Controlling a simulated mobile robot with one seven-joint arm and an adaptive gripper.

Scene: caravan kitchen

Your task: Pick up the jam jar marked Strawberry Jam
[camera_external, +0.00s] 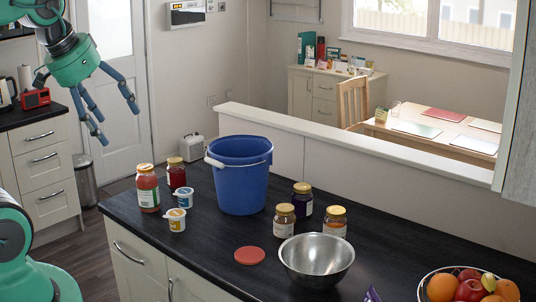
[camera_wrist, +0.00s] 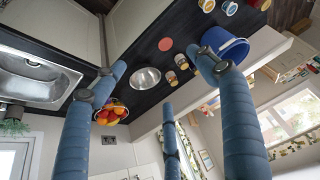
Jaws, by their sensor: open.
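Several lidded jars stand on the dark counter (camera_external: 210,262); I cannot read their labels. A deep red jar (camera_external: 176,174) stands left of the blue bucket (camera_external: 240,180), beside a taller orange-red jar (camera_external: 148,188) with a pale label. Right of the bucket stand a dark purple jar (camera_external: 302,200), a brownish jar (camera_external: 284,221) and an amber jar (camera_external: 335,221). Which one is Strawberry Jam cannot be told for sure. My gripper (camera_external: 115,116) is open and empty, high up left of the counter, apart from all jars. Its fingers cover part of the wrist view (camera_wrist: 160,80).
Two small tubs (camera_external: 180,208) stand close in front of the left jars. A red disc (camera_external: 249,256), a metal bowl (camera_external: 317,260) and a fruit bowl (camera_external: 470,288) are on the counter. A low wall (camera_external: 300,140) runs behind it. The counter's front left is clear.

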